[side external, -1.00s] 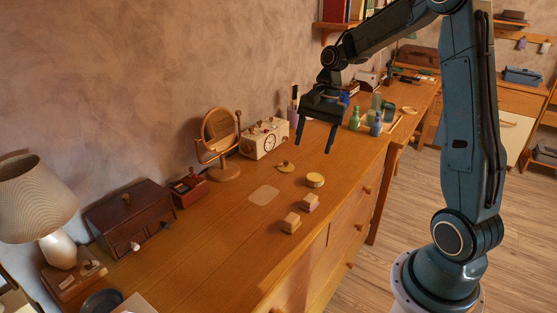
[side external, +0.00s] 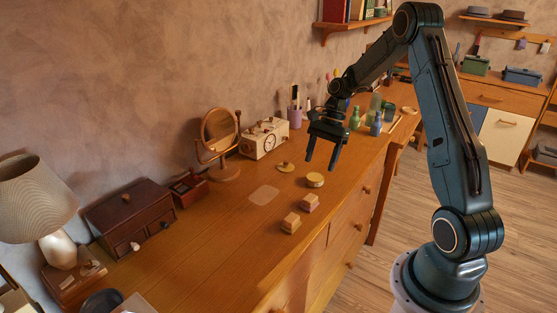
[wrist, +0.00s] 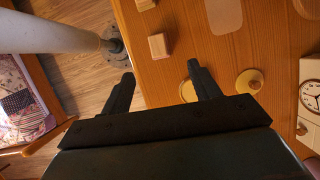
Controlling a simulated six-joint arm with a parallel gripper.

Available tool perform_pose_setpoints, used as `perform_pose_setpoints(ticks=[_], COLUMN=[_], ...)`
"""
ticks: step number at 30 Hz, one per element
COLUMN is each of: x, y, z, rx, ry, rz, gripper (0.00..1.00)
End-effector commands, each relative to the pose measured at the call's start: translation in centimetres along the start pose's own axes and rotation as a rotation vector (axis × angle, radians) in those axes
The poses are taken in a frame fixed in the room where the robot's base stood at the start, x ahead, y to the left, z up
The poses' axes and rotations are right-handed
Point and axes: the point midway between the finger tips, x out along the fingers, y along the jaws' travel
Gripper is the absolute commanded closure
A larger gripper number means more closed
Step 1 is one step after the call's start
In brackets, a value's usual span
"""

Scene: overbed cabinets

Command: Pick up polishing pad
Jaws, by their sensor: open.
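I cannot tell for sure which piece is the polishing pad. Two small block-shaped pieces, a nearer block (side external: 291,222) and a farther block (side external: 310,202), sit on the wooden top; the wrist view shows one block (wrist: 158,46) and another block (wrist: 145,4) at its top edge. A round yellow tin-like piece (side external: 314,180) stands behind them, partly hidden by a finger in the wrist view. A flat beige patch (side external: 263,195) lies to the left. My gripper (side external: 320,165) is open and empty above the top, near the round piece; its fingers also show in the wrist view (wrist: 160,72).
A knobbed disc (side external: 285,167) lies behind the round piece. A clock (side external: 266,139), a mirror (side external: 220,138), a red box (side external: 187,187) and a dark drawer box (side external: 130,222) line the wall. Bottles (side external: 376,123) stand behind my gripper.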

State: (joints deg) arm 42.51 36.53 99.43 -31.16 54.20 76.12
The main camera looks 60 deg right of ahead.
Motion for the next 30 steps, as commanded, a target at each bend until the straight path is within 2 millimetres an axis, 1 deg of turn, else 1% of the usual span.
perform_pose_setpoints(ticks=[9, 15, 19, 26, 30], x=[4.6, 6.9, 7.6, 7.8, 8.6], y=[0.1, 0.1, 0.1, 0.1, 0.2], z=[0.1, 0.0, 0.0, 0.0, 0.0], rx=[-0.002, -0.001, -0.003, -0.002, -0.001], ry=[-0.002, -0.001, 0.0, 0.0, -0.001], rz=[0.004, 0.003, 0.001, 0.001, 0.003], gripper=[0.38, 0.38, 0.38, 0.38, 0.38])
